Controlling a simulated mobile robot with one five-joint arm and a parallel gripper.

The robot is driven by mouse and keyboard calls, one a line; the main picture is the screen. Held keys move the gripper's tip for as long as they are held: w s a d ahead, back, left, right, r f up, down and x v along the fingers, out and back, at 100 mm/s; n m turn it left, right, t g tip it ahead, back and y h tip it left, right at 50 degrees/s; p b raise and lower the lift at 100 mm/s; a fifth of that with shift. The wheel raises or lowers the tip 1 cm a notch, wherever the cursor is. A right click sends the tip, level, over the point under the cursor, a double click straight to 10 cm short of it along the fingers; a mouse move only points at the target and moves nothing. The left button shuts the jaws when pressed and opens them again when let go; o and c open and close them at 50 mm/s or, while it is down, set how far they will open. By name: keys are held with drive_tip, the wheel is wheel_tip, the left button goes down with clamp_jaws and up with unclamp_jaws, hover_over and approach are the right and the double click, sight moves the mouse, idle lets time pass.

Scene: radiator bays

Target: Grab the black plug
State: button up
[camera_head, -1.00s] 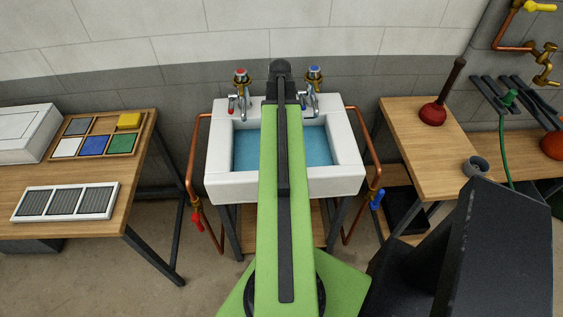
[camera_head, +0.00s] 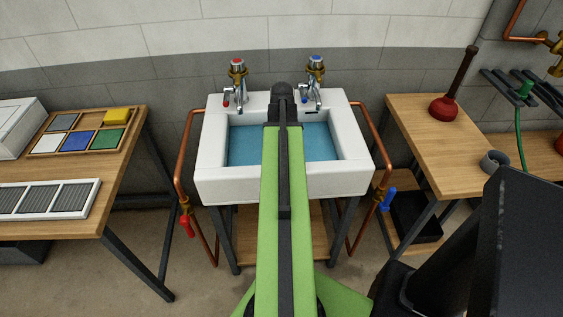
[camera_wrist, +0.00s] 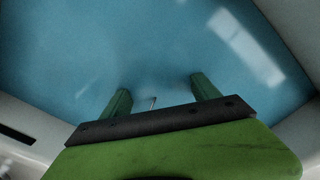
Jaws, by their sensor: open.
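The white sink (camera_head: 215,185) stands ahead of me and holds blue water (camera_head: 245,145). In the wrist view the water (camera_wrist: 70,50) fills most of the picture. My gripper (camera_wrist: 161,94) shows there with its two green fingers apart, over or in the water; I cannot tell how deep. A small thin pale thing (camera_wrist: 153,102) shows between the fingers, with a faint dark smudge near it. I cannot clearly make out the black plug in either view.
Two taps, red-topped (camera_head: 237,70) and blue-topped (camera_head: 315,68), stand at the sink's back. Copper pipes (camera_head: 184,150) run down both sides. A bench with a tile tray (camera_head: 84,151) is at left; a bench with a plunger (camera_head: 444,107) and a grey ring (camera_head: 494,161) is at right.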

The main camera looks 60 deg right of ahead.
drive_tip(key=shift+f, duration=0.2)
drive_tip(key=shift+c, duration=0.3)
drive_tip(key=c, duration=1.4)
drive_tip(key=shift+r, duration=0.1)
drive_tip(key=r+p, duration=0.1)
drive_tip(key=p, duration=0.1)
drive_tip(key=r+p, duration=0.1)
drive_tip(key=r, duration=0.1)
drive_tip(key=r+p, duration=0.2)
drive_tip(key=shift+s+r+p, duration=0.1)
drive_tip(key=shift+s+p, duration=0.25)
drive_tip(key=s+d+r+p, duration=0.2)
drive_tip(key=s+r+p, duration=0.3)
drive_tip(key=s, duration=0.5)
drive_tip(key=shift+s+d+r+p, duration=0.3)
drive_tip(key=shift+d+r+p, duration=0.1)
